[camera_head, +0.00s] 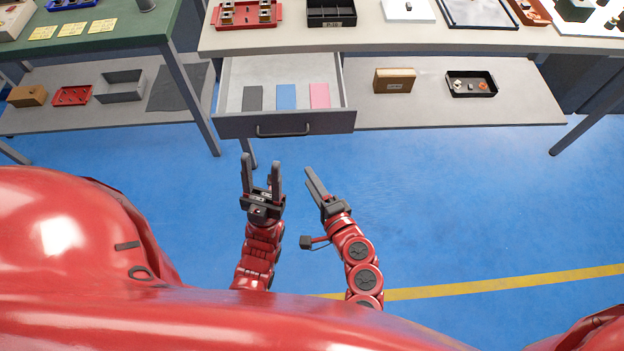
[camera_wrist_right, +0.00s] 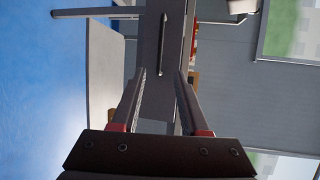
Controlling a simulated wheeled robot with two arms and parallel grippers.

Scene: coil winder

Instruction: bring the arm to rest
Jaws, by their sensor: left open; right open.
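My left gripper (camera_head: 261,178) is open and empty, its two dark fingers apart, in front of the open drawer (camera_head: 285,122) and over the blue floor. My right gripper (camera_head: 314,182) is to the right of it, also empty, and its fingers look close together from the head. In the right wrist view its two fingers (camera_wrist_right: 162,85) stand apart with nothing between them. Beyond them the drawer front with its handle (camera_wrist_right: 163,45) shows sideways. Neither gripper touches the drawer in the head view.
The drawer hangs open under the white bench (camera_head: 380,40) and holds grey, blue (camera_head: 286,96) and pink (camera_head: 319,95) flat pieces. A shelf at right bears a cardboard box (camera_head: 394,81) and a black tray (camera_head: 471,93). A green table (camera_head: 100,35) is at left. The floor around my grippers is clear.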

